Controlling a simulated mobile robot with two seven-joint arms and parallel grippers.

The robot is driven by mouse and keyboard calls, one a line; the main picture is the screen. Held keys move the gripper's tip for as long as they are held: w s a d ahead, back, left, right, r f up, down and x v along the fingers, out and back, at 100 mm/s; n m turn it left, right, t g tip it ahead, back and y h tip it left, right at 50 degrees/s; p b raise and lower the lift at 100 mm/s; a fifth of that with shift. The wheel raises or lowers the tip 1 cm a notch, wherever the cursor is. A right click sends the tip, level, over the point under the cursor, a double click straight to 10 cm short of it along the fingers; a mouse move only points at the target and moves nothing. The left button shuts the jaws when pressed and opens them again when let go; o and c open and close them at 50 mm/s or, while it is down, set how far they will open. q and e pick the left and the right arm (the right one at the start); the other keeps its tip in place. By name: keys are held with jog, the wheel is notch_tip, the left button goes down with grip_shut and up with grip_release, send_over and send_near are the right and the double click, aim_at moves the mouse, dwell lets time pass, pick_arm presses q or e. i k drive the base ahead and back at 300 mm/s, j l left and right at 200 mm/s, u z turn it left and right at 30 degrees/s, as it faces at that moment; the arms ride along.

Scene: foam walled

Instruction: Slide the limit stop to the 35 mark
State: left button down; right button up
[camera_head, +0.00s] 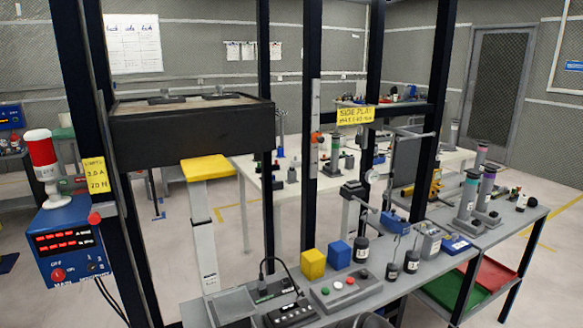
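A white vertical scale strip (315,100) is fixed to a black upright post in the middle of the picture. A small orange-red piece (315,137), which looks like the limit stop, sits on this strip a little below its middle. The scale's marks are too small to read, so I cannot tell which mark it is at. Neither my left nor my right gripper is visible.
Black frame posts (310,220) rise around the scale. A grey bench (395,287) in front carries a yellow block (313,264), a blue block (339,253) and a button box (345,290). A blue power unit (72,240) with a red lamp (41,150) is at left.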

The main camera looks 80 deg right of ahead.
aim_at(316, 137)
jog(key=k+j+z, duration=0.1)
jog(key=k+j, duration=0.35)
jog(key=k, duration=0.25)
jog(key=z, duration=2.05)
jog(key=k+l, duration=0.05)
